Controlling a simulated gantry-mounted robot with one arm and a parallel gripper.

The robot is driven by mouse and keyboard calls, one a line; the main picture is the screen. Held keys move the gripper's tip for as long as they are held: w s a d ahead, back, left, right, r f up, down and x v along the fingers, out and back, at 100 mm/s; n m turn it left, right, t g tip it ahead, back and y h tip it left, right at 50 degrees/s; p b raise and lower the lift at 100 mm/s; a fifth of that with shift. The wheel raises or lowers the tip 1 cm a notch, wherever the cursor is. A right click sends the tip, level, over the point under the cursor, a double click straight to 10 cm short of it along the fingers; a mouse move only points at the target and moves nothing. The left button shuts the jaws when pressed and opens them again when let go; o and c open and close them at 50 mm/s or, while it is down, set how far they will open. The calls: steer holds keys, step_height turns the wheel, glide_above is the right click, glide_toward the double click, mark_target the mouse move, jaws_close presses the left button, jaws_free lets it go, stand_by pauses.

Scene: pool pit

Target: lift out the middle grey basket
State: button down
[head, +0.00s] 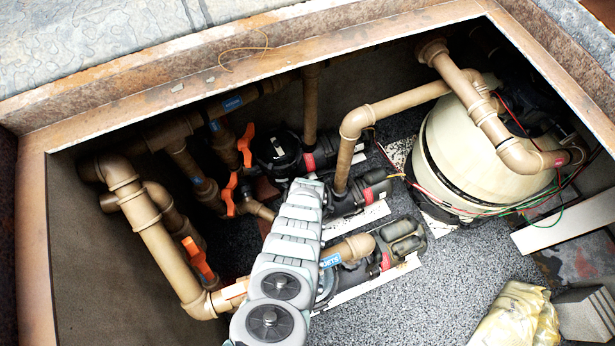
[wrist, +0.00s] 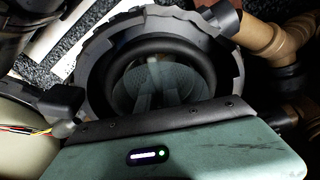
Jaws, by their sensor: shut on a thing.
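The grey basket (wrist: 190,82) shows in the wrist view as a pale, mesh-like cup inside the round black pump housing (wrist: 88,72). It sits down within the housing's open ring. My gripper (wrist: 160,76) reaches over the ring from the bottom of the picture, its teal body close to the rim. Its fingers are dark and hard to make out at the basket's middle, where it is shut on the basket. In the head view my arm covers the gripper, the basket and most of the middle housing.
Another pump with a round black lid (head: 278,150) stands left of my arm, and a nearer pump (head: 395,243) to its right. Brown pipes (head: 150,225) with orange valve handles crowd the left. A cream tank (head: 470,150) stands right.

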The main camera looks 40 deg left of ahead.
steer(key=shift+r+p, duration=1.1)
stand_by(0.3)
step_height(320, 180, up, 13)
steer(key=p, duration=1.3)
steer(key=shift+r, duration=0.2)
steer(key=s+d+r+p, duration=0.1)
steer(key=d+r+p, duration=0.1)
steer(key=r+p, duration=0.9)
steer(key=s+d+r+p, duration=0.1)
steer(key=d+r+p, duration=0.1)
steer(key=r+p, duration=0.9)
steer(key=shift+s+d+p, duration=0.2)
steer(key=shift+p, duration=1.15)
